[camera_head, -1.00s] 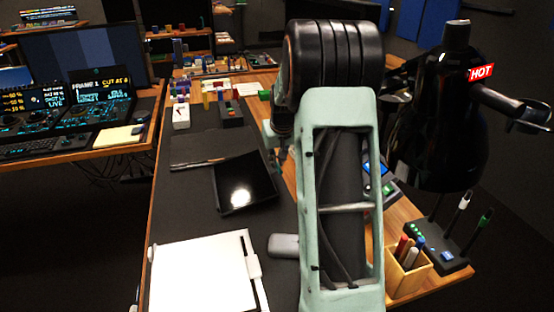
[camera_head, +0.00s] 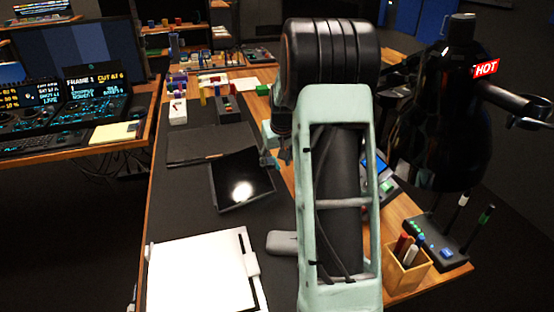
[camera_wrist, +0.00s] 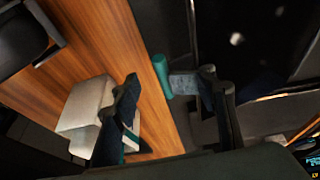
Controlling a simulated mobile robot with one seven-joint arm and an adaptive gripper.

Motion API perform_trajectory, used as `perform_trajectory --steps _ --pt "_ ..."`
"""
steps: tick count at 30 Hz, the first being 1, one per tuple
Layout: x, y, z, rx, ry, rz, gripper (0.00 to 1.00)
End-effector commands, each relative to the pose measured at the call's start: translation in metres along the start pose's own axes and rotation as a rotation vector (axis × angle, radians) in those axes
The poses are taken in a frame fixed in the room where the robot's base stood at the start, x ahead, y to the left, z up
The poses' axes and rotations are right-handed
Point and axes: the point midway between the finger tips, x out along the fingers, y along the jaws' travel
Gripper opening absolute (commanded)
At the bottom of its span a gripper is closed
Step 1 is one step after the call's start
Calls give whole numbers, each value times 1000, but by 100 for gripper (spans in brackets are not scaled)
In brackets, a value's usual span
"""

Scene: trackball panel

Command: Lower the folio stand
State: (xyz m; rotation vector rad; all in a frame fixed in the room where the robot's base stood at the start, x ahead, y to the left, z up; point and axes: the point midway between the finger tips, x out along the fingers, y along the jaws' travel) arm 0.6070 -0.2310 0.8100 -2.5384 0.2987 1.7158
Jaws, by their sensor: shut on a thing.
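The folio stand, as far as I can tell, is the black glossy panel (camera_head: 241,180) with a bright reflection on the dark desk mat, with a dark grey flat panel (camera_head: 205,144) directly behind it. My gripper (camera_head: 279,158), mostly hidden by my arm in the head view, is at the glossy panel's right edge. In the wrist view, my gripper (camera_wrist: 172,95) has its fingers either side of a blue-grey tab (camera_wrist: 185,83) with a teal cylindrical end (camera_wrist: 162,76). The tab lies against the right finger; contact with the left finger is unclear. The glossy panel (camera_wrist: 245,35) fills the upper right there.
A white board (camera_head: 200,272) lies in front on the mat. A pen cup (camera_head: 405,270), a control box (camera_head: 436,240) and a black kettle-like vessel labelled HOT (camera_head: 440,120) stand on the right. Small blocks crowd the desk's back. A pale block (camera_wrist: 88,105) is beside the left finger.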

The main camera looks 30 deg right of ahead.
Motion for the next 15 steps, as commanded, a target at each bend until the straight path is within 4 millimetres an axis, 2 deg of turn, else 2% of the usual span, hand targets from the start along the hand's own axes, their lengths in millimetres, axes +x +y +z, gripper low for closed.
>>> perform_trajectory --steps 1,5,15 --pt "1 10 5 5 -10 11 30" --pt "-5 10 4 5 -7 12 30" --pt "-55 4 1 2 0 8 30"
